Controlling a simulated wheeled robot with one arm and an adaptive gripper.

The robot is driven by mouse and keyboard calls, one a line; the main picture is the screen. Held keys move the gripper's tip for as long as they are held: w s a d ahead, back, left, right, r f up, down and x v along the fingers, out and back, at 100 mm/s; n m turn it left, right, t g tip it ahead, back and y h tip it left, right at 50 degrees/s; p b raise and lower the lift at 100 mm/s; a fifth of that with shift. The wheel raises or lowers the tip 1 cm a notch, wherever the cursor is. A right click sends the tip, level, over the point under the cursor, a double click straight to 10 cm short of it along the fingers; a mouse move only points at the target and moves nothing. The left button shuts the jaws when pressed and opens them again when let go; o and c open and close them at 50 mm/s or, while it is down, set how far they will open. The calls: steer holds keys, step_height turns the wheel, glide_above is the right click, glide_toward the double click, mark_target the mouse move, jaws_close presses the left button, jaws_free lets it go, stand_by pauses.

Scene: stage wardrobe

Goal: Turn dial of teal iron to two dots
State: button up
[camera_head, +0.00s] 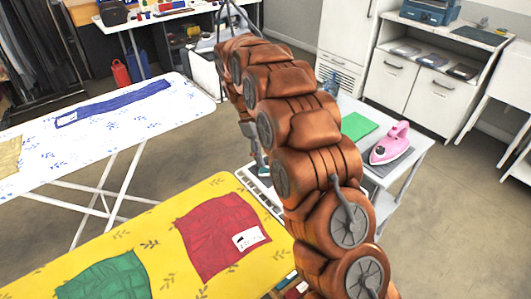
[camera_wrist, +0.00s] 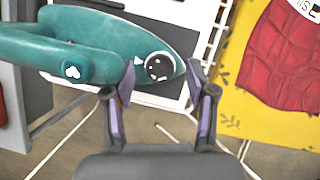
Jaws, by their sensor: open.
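The teal iron (camera_wrist: 105,47) lies across the upper left of the wrist view, on a dark pad within a white stand (camera_wrist: 215,25). Its round black dial (camera_wrist: 158,66) with white marks faces the camera. The marks are too small to read a setting. My gripper (camera_wrist: 161,82) is open, with one finger on each side of the dial in the picture. I cannot tell whether either finger touches it. In the head view my arm hides most of the iron.
The yellow ironing board (camera_head: 150,238) carries a red cloth (camera_head: 220,235) and a green cloth (camera_head: 108,277). A pink iron (camera_head: 390,143) stands on a side table right of my arm. A white patterned board (camera_head: 185,100) is at left.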

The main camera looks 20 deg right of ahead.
steer(key=n+t+p, duration=0.1)
steer(key=n, duration=0.2)
steer(key=n+t+h+p, duration=0.1)
steer(key=n, duration=0.2)
steer(key=shift+s+a+r, duration=0.2)
steer(key=n, duration=0.2)
steer(key=n+t+p, duration=0.1)
steer(key=n+t, duration=0.1)
steer(key=n, duration=0.1)
steer(key=shift+s+f+n+h+p, duration=0.15)
steer(key=shift+s+n+h+p, duration=0.15)
steer(key=shift+p, duration=0.1)
steer(key=shift+n+t, duration=0.3)
steer(key=shift+n, duration=0.2)
steer(key=b+v, duration=0.1)
steer(key=v, duration=0.7)
steer(key=s+d+r+m+g+y, duration=0.1)
steer(key=s+d+r+m, duration=0.1)
steer(key=s+m, duration=0.5)
steer(key=s+d+r+m+g+y+p, duration=0.1)
steer(key=s+m, duration=0.5)
steer(key=s, duration=1.3)
steer(key=shift+d+r+m+y, duration=0.4)
steer(key=shift+d+r+y, duration=0.15)
steer(key=shift+r, duration=0.4)
